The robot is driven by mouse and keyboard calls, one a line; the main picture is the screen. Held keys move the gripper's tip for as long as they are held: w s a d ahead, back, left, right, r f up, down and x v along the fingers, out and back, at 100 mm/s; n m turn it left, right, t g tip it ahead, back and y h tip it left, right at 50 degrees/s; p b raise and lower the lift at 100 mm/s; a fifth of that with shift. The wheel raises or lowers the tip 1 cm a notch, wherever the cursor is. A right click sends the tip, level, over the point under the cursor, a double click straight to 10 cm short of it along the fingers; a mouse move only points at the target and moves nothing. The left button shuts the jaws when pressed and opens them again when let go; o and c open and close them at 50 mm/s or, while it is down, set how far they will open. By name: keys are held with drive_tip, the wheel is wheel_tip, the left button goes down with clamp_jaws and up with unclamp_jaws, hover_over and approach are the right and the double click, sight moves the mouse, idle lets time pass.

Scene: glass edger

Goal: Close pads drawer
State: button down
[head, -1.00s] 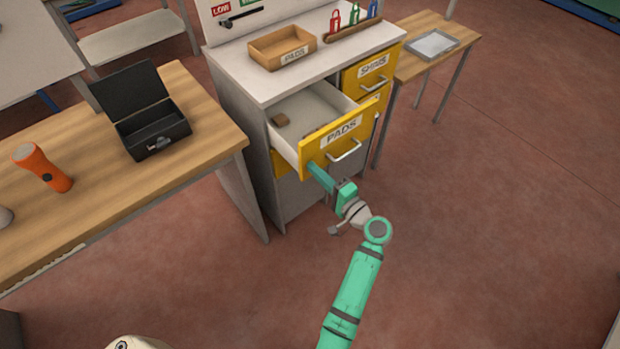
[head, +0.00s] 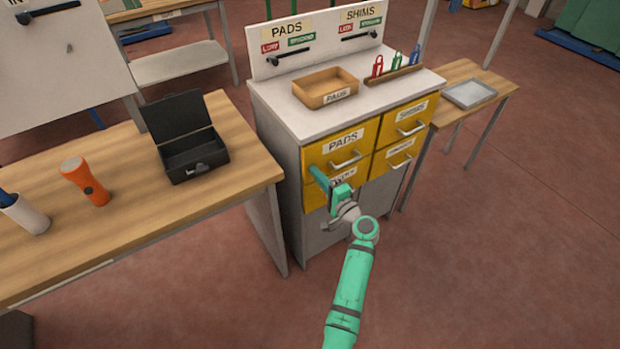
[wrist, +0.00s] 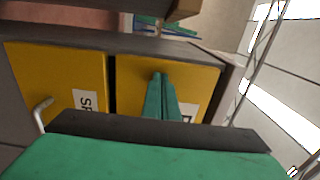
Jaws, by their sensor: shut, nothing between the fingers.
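The pads drawer (head: 333,143) is the yellow upper-left drawer of the cabinet, with a "PADS" label and a silver handle. Its front looks flush with the drawer fronts around it. In the wrist view the yellow front (wrist: 135,75) with part of a white label lies right ahead of my fingers. My gripper (head: 315,172) is shut and empty, its fingertips at the lower left part of the drawer front. In the wrist view the closed fingers (wrist: 158,80) point at this front. Whether they touch it, I cannot tell.
The shims drawer (head: 408,114) is at the right, with another yellow drawer (head: 395,160) below it. A wooden tray (head: 325,95) stands on the cabinet top. A wooden bench (head: 130,225) is at the left and a small table (head: 490,72) at the right. Open floor lies in front.

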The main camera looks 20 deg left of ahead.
drive_tip(key=shift+w+a+r, duration=0.2)
drive_tip(key=shift+a, duration=0.2)
drive_tip(key=v, duration=1.5)
drive_tip(key=s+d+f+m+h, duration=0.1)
drive_tip(key=s+f+h, duration=0.4)
drive_tip(key=s+f, duration=0.6)
drive_tip(key=s+d+f+n+h, duration=0.1)
drive_tip(key=s+d+f+h, duration=0.1)
drive_tip(key=s+f+h, duration=0.3)
drive_tip(key=s+d+f, duration=0.1)
drive_tip(key=s+f, duration=0.1)
drive_tip(key=s, duration=0.5)
drive_tip(key=s+d+r+n+t+h, duration=0.1)
drive_tip(key=s+r+n+h, duration=0.1)
drive_tip(key=s, duration=0.4)
drive_tip(key=s+d+r+n+h, duration=0.1)
drive_tip(key=s+d+r, duration=0.15)
drive_tip(key=s, duration=0.45)
drive_tip(key=s+a+r+n+t, duration=0.1)
drive_tip(key=s+r+n+t, duration=0.1)
drive_tip(key=s+r+n, duration=0.3)
drive_tip(key=s+r, duration=0.4)
drive_tip(key=r, duration=0.5)
drive_tip(key=shift+s+a+n, duration=0.2)
drive_tip(key=shift+a+n, duration=0.1)
drive_tip(key=shift+a, duration=0.1)
